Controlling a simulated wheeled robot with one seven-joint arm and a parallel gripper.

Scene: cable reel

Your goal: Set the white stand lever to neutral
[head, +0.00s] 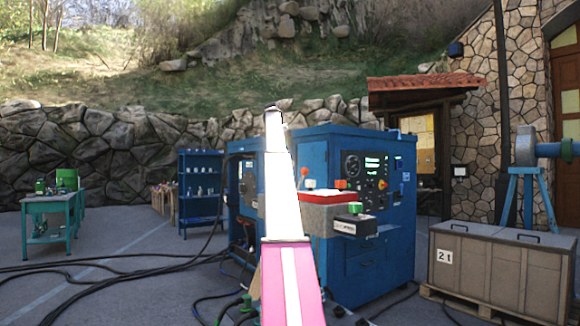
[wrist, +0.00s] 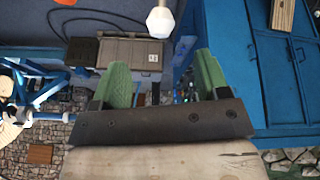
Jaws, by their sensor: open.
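The white lever knob (wrist: 160,20), round and pale on a short light stem, shows at the top middle of the wrist view. My gripper (wrist: 160,62) is open, its two green fingers apart and empty. The knob appears beyond the fingertips and in line with the gap between them, not touching either finger.
Black cables (head: 130,262) lie across the floor at the left. A green workbench (head: 50,215) stands at the far left.

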